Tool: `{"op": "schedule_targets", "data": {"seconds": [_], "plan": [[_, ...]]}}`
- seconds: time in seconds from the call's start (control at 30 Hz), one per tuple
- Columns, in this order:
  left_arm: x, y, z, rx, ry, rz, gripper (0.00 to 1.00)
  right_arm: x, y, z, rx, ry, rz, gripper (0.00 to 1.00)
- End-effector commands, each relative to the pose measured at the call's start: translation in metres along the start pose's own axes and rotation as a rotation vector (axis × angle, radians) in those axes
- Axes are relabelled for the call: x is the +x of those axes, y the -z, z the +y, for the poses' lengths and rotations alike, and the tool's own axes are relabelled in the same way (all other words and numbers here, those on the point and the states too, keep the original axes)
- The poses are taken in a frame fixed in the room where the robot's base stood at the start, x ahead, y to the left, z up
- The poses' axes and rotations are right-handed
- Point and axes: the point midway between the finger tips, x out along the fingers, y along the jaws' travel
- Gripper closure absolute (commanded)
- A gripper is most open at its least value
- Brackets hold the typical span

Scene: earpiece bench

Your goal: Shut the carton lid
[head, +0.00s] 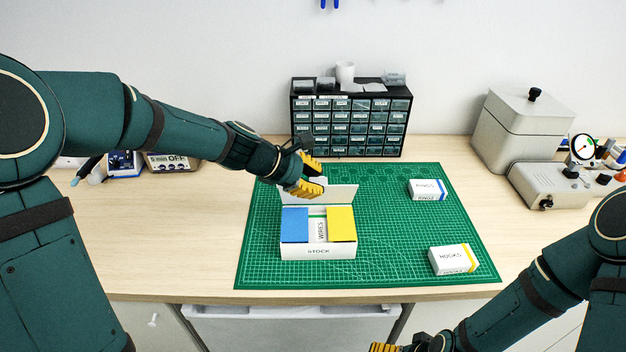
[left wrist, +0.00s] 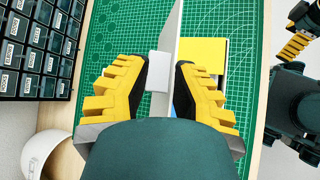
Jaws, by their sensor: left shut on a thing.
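The white carton (head: 318,253) marked STOCK sits on the green mat, holding a blue box (head: 295,225), a yellow box (head: 341,224) and a white WIRES box (head: 320,230). Its lid (head: 343,194) stands up, open, along the back edge. My left gripper (head: 307,181) is at the left part of the lid, shut on it; its fingers hide part of it. In the left wrist view, the lid (left wrist: 173,40) shows edge-on between the yellow fingers (left wrist: 163,90). My right gripper (head: 384,347) is cut off at the bottom edge; its jaws are unclear.
A RINGS box (head: 428,190) and a HOOKS box (head: 453,260) lie on the right of the cutting mat (head: 390,235). A drawer cabinet (head: 350,128) stands behind. A grey lidded container (head: 520,130) and a gauge device (head: 555,185) stand at right. The mat between carton and small boxes is clear.

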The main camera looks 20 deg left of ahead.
Motion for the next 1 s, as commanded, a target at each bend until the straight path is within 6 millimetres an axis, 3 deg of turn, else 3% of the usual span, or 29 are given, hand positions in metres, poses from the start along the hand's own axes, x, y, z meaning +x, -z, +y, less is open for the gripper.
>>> {"op": "schedule_targets", "data": {"seconds": [0.07, 0.1, 0.13, 0.17, 0.57, 1.0], "plan": [[0.002, 0.003, -0.002, -0.006, 0.005, 0.003, 1.0, 0.0, 0.0, 0.0, 0.0, 0.0, 0.0, 0.0], [0.002, 0.003, -0.002, -0.006, 0.005, 0.003, 0.59, 0.0, 0.0, 0.0, 0.0, 0.0, 0.0, 0.0], [0.002, 0.002, -0.002, -0.005, 0.005, 0.002, 0.49, 0.0, 0.0, 0.0, 0.0, 0.0, 0.0, 0.0], [0.002, 0.002, -0.002, -0.005, 0.004, 0.002, 0.46, 0.0, 0.0, 0.0, 0.0, 0.0, 0.0, 0.0], [-0.007, 0.0, 0.0, -0.001, -0.002, 0.0, 0.46, 0.0, 0.0, 0.0, 0.0, 0.0, 0.0, 0.0], [-0.088, 0.001, 0.0, -0.001, -0.002, 0.001, 0.46, 0.0, 0.0, 0.0, 0.0, 0.0, 0.0, 0.0]]}}
